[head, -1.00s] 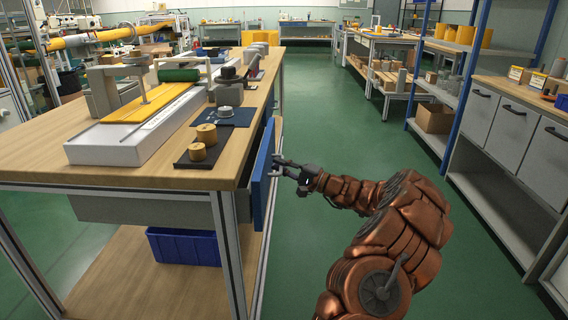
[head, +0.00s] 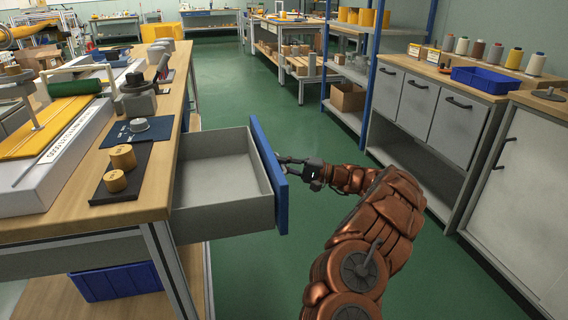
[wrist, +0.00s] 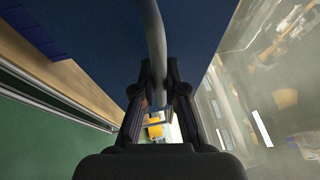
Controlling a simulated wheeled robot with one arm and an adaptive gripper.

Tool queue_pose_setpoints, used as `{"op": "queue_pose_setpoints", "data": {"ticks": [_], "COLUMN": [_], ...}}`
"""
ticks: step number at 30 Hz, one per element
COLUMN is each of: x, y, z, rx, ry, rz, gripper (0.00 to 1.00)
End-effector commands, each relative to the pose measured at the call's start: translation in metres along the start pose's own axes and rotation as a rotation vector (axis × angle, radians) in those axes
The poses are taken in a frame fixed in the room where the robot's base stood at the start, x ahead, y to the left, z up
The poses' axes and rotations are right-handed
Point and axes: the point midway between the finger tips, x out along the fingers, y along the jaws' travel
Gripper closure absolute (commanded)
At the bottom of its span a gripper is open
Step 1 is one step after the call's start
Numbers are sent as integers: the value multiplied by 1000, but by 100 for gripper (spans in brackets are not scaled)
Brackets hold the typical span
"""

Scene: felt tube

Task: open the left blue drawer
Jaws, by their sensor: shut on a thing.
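The blue-fronted drawer (head: 268,172) sticks well out of the wooden workbench (head: 165,190) in the head view. Its grey inside (head: 215,180) is empty where it shows. My gripper (head: 285,163) is at the outer side of the blue front. In the wrist view, the two dark fingers (wrist: 158,95) are shut on the grey bar handle (wrist: 152,35), which runs between them. The blue front (wrist: 85,30) fills the top of that view. The handle is mostly hidden in the head view.
Yellow cylinders on a dark tray (head: 120,170) stand on the bench near its edge. A blue bin (head: 118,282) sits on the lower shelf. Grey cabinets (head: 430,105) stand at the right. Green floor (head: 300,120) lies open between bench and cabinets.

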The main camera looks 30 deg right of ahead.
Motion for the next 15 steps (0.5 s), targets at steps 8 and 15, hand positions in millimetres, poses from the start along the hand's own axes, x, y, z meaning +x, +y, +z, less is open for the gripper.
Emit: {"op": "queue_pose_setpoints", "data": {"ticks": [8, 15], "x": [0, -1], "y": [1, 0], "z": [0, -1], "rx": [2, 1], "ry": [0, 1], "rz": [1, 1], "gripper": [100, 74]}}
